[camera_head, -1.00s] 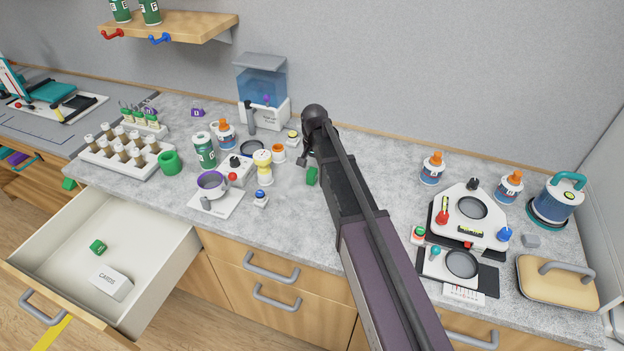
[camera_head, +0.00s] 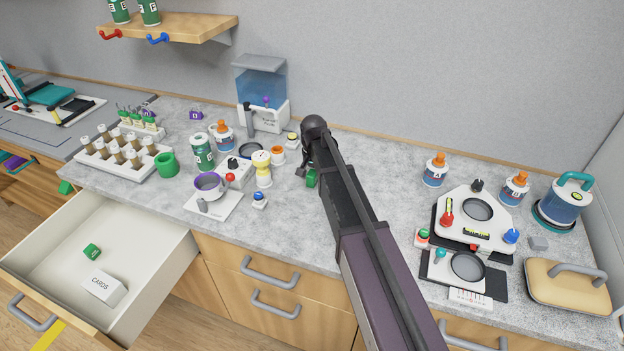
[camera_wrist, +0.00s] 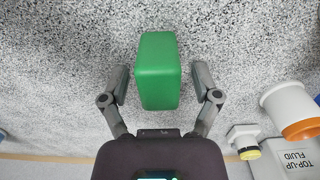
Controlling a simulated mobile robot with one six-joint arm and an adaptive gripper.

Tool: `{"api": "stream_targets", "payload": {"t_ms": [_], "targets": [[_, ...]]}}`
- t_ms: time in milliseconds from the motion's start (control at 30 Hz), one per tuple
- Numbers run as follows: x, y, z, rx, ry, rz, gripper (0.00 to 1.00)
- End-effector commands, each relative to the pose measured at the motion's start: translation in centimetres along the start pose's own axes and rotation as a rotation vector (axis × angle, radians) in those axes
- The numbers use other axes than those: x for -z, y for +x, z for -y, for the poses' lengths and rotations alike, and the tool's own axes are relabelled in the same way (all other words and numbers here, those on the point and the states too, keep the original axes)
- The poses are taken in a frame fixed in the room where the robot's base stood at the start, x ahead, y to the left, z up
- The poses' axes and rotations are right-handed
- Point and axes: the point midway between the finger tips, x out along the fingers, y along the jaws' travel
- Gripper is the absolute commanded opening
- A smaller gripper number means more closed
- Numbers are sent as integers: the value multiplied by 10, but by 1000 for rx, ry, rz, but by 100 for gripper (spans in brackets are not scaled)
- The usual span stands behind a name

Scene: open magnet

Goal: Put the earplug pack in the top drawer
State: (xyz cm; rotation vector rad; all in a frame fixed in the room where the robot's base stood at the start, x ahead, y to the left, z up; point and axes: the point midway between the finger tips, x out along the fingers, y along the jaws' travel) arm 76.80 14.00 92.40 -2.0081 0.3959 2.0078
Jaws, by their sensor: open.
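A small green block (camera_head: 311,180), which appears to be the earplug pack, lies on the counter beside my gripper (camera_head: 305,173). No label on it is readable. In the wrist view the green block (camera_wrist: 158,70) sits between the two spread fingers of my gripper (camera_wrist: 162,82), with a gap on each side. My gripper is open and holds nothing. The top drawer (camera_head: 150,252) at the left is pulled open. Inside it lie another small green block (camera_head: 92,251) and a white box marked CARDS (camera_head: 104,287).
A scale with a purple-rimmed cup (camera_head: 210,186), a blue-topped button (camera_head: 259,200) and a yellow-white container (camera_head: 263,170) stand left of my gripper. A white instrument (camera_head: 472,222) stands to the right. The counter's front strip near the block is clear.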

Motion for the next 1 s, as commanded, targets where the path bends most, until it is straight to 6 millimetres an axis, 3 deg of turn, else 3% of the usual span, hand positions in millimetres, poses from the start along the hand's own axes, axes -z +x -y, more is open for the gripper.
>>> {"api": "stream_targets", "payload": {"t_ms": [167, 267, 400, 533, 567, 1000], "targets": [[0, 0, 0, 0, 0, 0, 80], [0, 0, 0, 0, 0, 0, 56], [0, 0, 0, 0, 0, 0, 16], [0, 0, 0, 0, 0, 0, 14], [0, 0, 0, 0, 0, 0, 9], [0, -5, 0, 0, 0, 0, 9]]}}
